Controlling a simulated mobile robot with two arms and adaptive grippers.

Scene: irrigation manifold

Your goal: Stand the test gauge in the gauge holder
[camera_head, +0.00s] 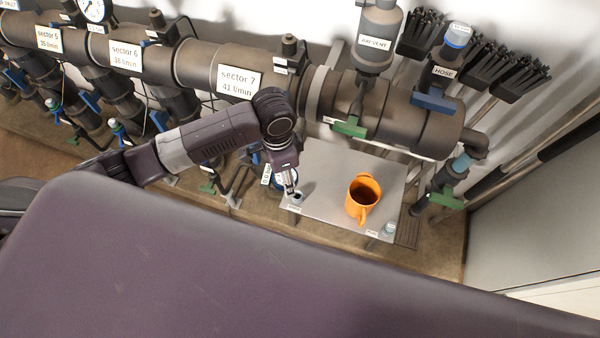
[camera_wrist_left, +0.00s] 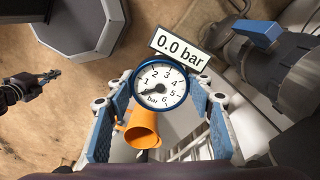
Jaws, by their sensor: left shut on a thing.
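The test gauge (camera_wrist_left: 160,86) has a round white dial with a blue rim, and a "0.0 bar" sign (camera_wrist_left: 180,50) shows just above it. My left gripper (camera_wrist_left: 160,100) is shut on the gauge, with its blue-padded fingers at either side of the dial. In the head view my left gripper (camera_head: 290,190) is over the left part of a grey plate (camera_head: 325,165). A small dark fitting (camera_head: 298,197) with a white tag is close below the fingertips; it looks like the gauge holder, but its tag is unreadable. Whether the gauge touches it I cannot tell.
An orange mug (camera_head: 362,200) stands on the plate, right of my left gripper. A small pale fitting (camera_head: 389,229) is at the plate's front right corner. The manifold pipe (camera_head: 210,65) runs behind. What looks like my right gripper (camera_wrist_left: 45,78) shows at the left wrist view's left edge.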

